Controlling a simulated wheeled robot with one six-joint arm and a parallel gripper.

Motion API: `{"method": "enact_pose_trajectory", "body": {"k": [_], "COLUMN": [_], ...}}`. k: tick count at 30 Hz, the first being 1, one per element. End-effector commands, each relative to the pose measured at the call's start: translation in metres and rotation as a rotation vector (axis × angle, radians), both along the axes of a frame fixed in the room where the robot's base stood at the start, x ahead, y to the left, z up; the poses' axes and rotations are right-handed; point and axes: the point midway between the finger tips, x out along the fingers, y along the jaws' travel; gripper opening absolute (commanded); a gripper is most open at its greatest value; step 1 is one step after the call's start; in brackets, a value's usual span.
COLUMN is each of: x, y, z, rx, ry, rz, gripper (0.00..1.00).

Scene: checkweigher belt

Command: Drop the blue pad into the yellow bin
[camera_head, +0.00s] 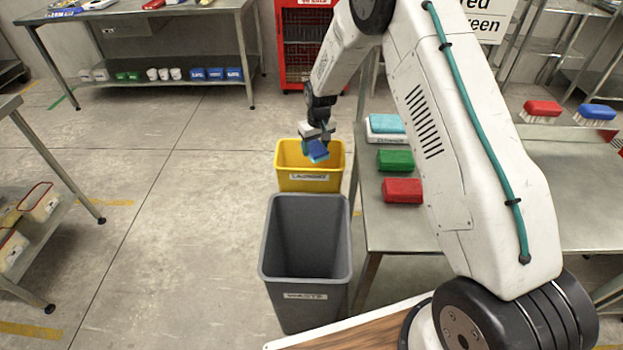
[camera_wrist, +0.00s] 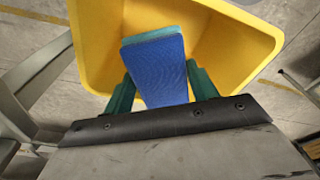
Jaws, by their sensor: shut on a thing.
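The blue pad (camera_head: 317,151) is held in my gripper (camera_head: 318,141), above the opening of the yellow bin (camera_head: 310,183). In the wrist view the blue pad (camera_wrist: 156,72) sits between the two green fingers of my gripper (camera_wrist: 158,88), which are shut on its sides. The yellow bin (camera_wrist: 240,45) spreads out below and around the pad in that view. Its label in the head view seems to read "LAUNDRY". The pad hides part of the bin's inside.
A grey bin (camera_head: 305,288) labelled "WASTE" stands in front of the yellow bin. Open floor lies to the left.

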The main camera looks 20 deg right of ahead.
Motion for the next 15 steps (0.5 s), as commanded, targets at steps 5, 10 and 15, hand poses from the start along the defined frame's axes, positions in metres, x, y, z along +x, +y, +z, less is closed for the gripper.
{"method": "enact_pose_trajectory", "body": {"k": [5, 10, 15], "x": [0.0002, 0.0002, 0.0001], "y": [-0.0002, -0.0002, -0.0001], "z": [0.0001, 0.0002, 0.0002], "rx": [0.000, 0.000, 0.000], "ry": [-0.001, -0.001, 0.000], "rz": [0.000, 0.000, 0.000], "gripper": [0.29, 0.83, 0.83]}}
